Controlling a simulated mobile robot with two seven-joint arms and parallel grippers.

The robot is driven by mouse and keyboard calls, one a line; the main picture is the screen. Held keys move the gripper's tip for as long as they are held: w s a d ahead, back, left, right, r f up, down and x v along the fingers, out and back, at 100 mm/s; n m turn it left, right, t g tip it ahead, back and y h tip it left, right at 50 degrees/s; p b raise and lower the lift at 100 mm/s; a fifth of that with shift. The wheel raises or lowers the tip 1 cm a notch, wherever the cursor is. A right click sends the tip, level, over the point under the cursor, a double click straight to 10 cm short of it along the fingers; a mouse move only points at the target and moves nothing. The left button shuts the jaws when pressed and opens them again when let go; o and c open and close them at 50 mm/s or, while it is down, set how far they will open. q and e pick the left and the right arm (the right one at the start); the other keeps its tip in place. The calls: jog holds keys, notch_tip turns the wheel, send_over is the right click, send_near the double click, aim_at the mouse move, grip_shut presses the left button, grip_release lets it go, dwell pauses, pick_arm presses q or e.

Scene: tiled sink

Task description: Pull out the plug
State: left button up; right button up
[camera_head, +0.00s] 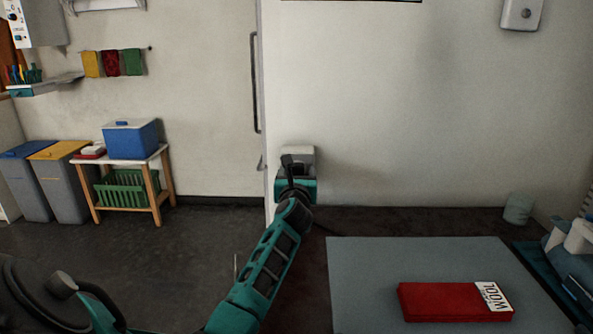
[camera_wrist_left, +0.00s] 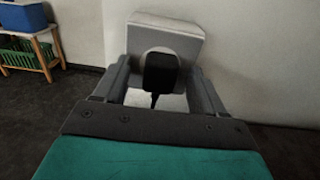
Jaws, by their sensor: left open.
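The black plug (camera_wrist_left: 160,73) sits at the white wall socket (camera_wrist_left: 165,35), with a dark cord hanging below it. In the left wrist view it stands between the two fingers of my left gripper (camera_wrist_left: 160,82), which is open around it; a gap shows on each side. In the head view the plug (camera_head: 289,162) and socket (camera_head: 300,154) show above my left gripper (camera_head: 296,178), which partly hides them. My right gripper is not in view.
A grey mat (camera_head: 370,280) with a red box (camera_head: 450,301) lies on the dark counter at right. A small grey-green cup (camera_head: 518,208) stands at the back. A wooden side table (camera_head: 157,190) with a blue cooler (camera_head: 131,140) stands at left.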

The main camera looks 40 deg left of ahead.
pick_arm(q)
jog(key=shift+c, duration=0.5)
grip_shut()
jog(key=shift+s+d, duration=0.1)
jog(key=shift+p+v, duration=0.7)
jog(key=shift+v, duration=0.15)
jog(key=shift+p+v, duration=1.05)
jog(key=shift+v, duration=0.95)
